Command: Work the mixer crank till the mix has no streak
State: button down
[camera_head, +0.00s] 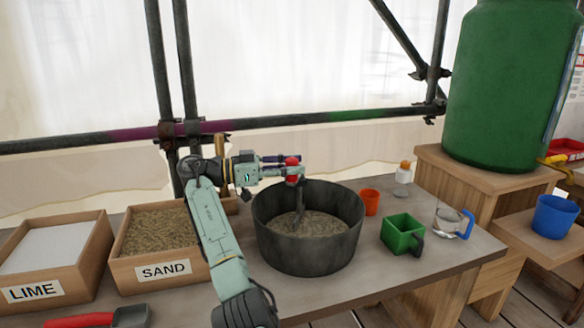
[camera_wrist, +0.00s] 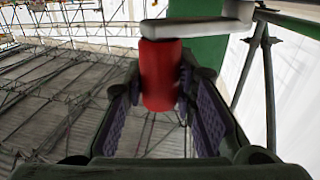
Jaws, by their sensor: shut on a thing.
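The dark round mixer pan (camera_head: 308,253) stands on the bench in front of me. The mix (camera_head: 318,224) inside is brown and grainy; at this size I cannot tell whether it has streaks. A grey shaft (camera_head: 299,200) goes down into it. My gripper (camera_head: 288,168) is above the pan's rear left part, coming in from the left, shut on the red crank handle (camera_head: 293,160). In the wrist view the red handle (camera_wrist: 160,78) stands upright between the two fingers, under the pale crank arm (camera_wrist: 195,28).
The lime box (camera_head: 50,255) and sand box (camera_head: 160,240) stand at left, a red-handled scoop (camera_head: 100,318) in front. Right of the pan are an orange cup (camera_head: 370,201), a green box-shaped scoop (camera_head: 402,235) and a clear jug (camera_head: 448,220). Scaffold pipes (camera_head: 290,120) run behind.

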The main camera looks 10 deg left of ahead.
jog(key=c, duration=1.3)
grip_release()
jog(key=v, duration=1.2)
